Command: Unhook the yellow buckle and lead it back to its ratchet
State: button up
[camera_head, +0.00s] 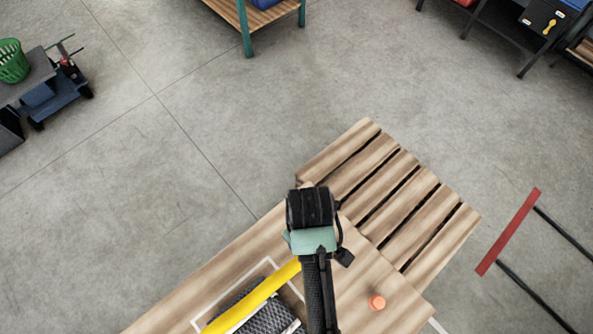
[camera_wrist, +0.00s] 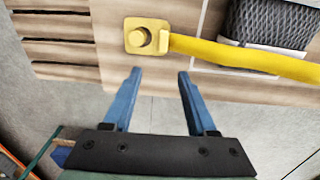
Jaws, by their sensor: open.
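The yellow buckle (camera_wrist: 147,38) shows in the wrist view as a square plate with a round knob at its middle. It lies on the wooden table. A yellow strap (camera_wrist: 240,56) runs from it to the right, across a dark net bundle (camera_wrist: 268,24). The strap (camera_head: 253,299) and bundle (camera_head: 270,318) also show in the head view, at the bottom. My gripper (camera_wrist: 159,72) has two blue fingers spread apart, empty, with the tips just short of the buckle in the picture. In the head view my arm hides the buckle and the fingers. I cannot make out the ratchet.
The wooden table (camera_head: 215,285) has a slatted part (camera_head: 400,190) at its far end. An orange cylinder (camera_head: 376,302) stands to the right of my arm. A white outline surrounds the bundle. Grey floor lies open beyond; a red bar (camera_head: 508,232) is at right.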

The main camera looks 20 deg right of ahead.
jog(key=f, duration=1.2)
jog(key=shift+s+f, duration=0.3)
jog(key=shift+f, duration=0.1)
grip_shut()
jog(key=shift+d, duration=0.1)
jog(key=shift+w+d, duration=0.15)
jog(key=shift+d, duration=0.15)
jog(key=shift+r, duration=0.25)
